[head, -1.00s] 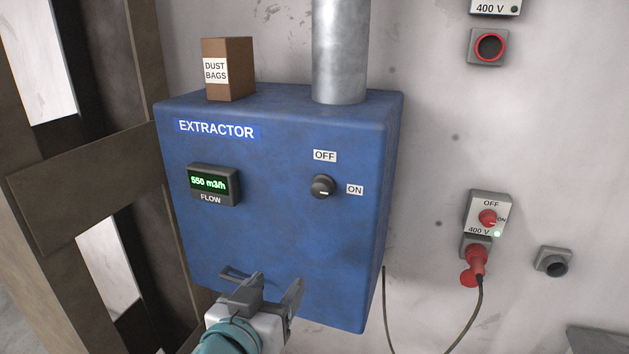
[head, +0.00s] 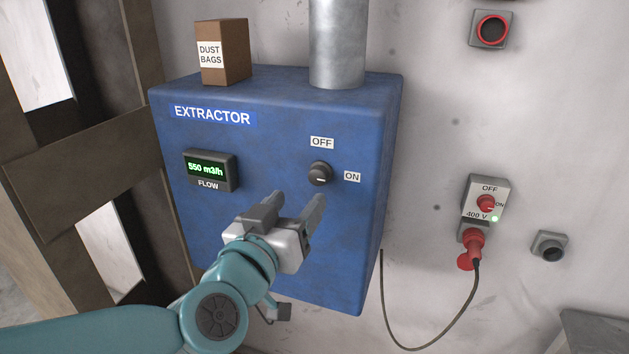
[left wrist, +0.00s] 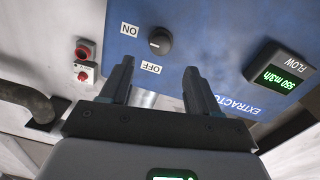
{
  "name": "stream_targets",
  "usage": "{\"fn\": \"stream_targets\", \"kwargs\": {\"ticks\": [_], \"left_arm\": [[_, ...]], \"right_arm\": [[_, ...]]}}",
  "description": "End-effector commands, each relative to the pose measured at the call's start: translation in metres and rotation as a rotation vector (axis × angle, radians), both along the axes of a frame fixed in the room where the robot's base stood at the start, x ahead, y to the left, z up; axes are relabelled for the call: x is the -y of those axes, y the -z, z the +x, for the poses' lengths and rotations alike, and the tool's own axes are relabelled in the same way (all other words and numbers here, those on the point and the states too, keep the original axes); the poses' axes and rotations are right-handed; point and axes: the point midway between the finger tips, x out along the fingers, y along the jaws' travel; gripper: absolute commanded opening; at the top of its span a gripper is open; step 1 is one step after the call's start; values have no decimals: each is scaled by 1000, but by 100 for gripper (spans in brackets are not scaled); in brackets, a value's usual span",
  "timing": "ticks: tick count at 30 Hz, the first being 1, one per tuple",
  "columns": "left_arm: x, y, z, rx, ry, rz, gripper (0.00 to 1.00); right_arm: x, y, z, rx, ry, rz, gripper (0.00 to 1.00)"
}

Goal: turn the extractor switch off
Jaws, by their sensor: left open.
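The extractor (head: 270,223) is a blue box on the wall. Its switch, a round black knob (head: 320,173), sits on the right of its front face, with an OFF label (head: 322,142) above and an ON label (head: 352,176) to the right. The knob's white mark appears turned toward ON. My left gripper (head: 297,202) is open and empty, below and slightly left of the knob, apart from it. In the left wrist view, the knob (left wrist: 160,40) shows beyond the gap between the open fingers (left wrist: 158,84). My right gripper is not in view.
A lit flow display (head: 209,169) reads 550 m3/h at left. A dust bags box (head: 222,52) and a metal duct (head: 337,45) stand on top. A red 400 V switch and plug (head: 480,225) with a hanging cable are on the wall at right. Wooden beams (head: 85,160) stand at left.

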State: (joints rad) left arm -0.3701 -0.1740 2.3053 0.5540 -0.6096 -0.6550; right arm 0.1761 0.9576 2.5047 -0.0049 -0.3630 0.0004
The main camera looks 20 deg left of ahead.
Motion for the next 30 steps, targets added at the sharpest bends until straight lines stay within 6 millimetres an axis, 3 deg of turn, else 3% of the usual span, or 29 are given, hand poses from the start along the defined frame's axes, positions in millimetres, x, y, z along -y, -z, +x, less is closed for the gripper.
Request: {"fn": "stream_targets", "kwargs": {"ticks": [3, 10, 15, 23, 26, 28, 30], "left_arm": [[1, 0, 31, -4, -2, 1, 61], [4, -1, 71, -2, -1, 0, 61], [5, -1, 83, 0, -1, 0, 61], [5, 0, 84, 0, -1, -1, 61], [5, 0, 84, 0, -1, 0, 35], [5, 0, 84, 0, 0, 0, 12], [5, 0, 84, 0, 0, 0, 8]], "right_arm": [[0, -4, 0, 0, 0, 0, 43], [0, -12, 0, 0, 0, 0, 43], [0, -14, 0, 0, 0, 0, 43], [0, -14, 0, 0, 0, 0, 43], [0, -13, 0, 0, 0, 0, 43], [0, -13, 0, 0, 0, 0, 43], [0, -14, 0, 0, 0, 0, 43]]}}
